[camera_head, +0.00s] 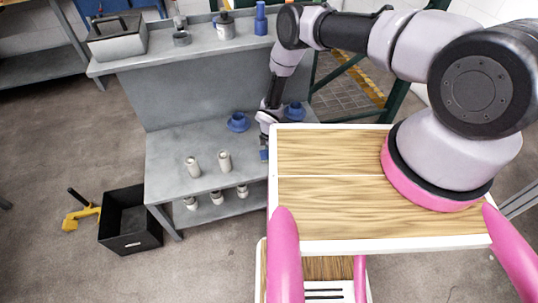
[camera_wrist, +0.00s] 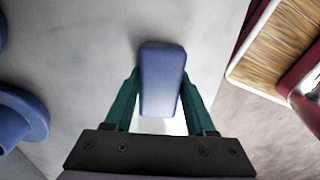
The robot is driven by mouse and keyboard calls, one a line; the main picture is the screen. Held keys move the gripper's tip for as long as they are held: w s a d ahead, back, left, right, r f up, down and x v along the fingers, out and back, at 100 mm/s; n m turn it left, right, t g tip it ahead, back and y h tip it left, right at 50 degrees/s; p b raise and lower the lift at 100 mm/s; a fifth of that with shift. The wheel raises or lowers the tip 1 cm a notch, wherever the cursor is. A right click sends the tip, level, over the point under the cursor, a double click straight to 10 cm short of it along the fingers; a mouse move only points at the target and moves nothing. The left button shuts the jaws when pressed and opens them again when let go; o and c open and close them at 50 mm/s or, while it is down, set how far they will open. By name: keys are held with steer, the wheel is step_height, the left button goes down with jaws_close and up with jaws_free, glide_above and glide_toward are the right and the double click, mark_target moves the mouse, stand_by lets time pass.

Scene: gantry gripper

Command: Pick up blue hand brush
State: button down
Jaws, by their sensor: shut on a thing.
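The blue hand brush (camera_wrist: 162,75) shows in the wrist view as a blue block with rounded corners. It is between the two green fingers of my gripper (camera_wrist: 158,100), which is shut on it. In the head view, a small blue part of the brush (camera_head: 264,154) shows below my gripper (camera_head: 265,135), just left of the wooden top. The rest of it is hidden there by my arm and the top's edge. I cannot tell whether the brush touches the grey shelf (camera_head: 170,160).
Blue round parts (camera_head: 238,122) lie on the shelf near my gripper, one close at left in the wrist view (camera_wrist: 18,115). Two pale cylinders (camera_head: 225,161) stand in front. A higher grey shelf (camera_head: 150,62) is behind. A black crate (camera_head: 130,222) is on the floor at left.

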step_height(320, 180, up, 10)
steer(key=shift+r, duration=0.1)
stand_by(0.4)
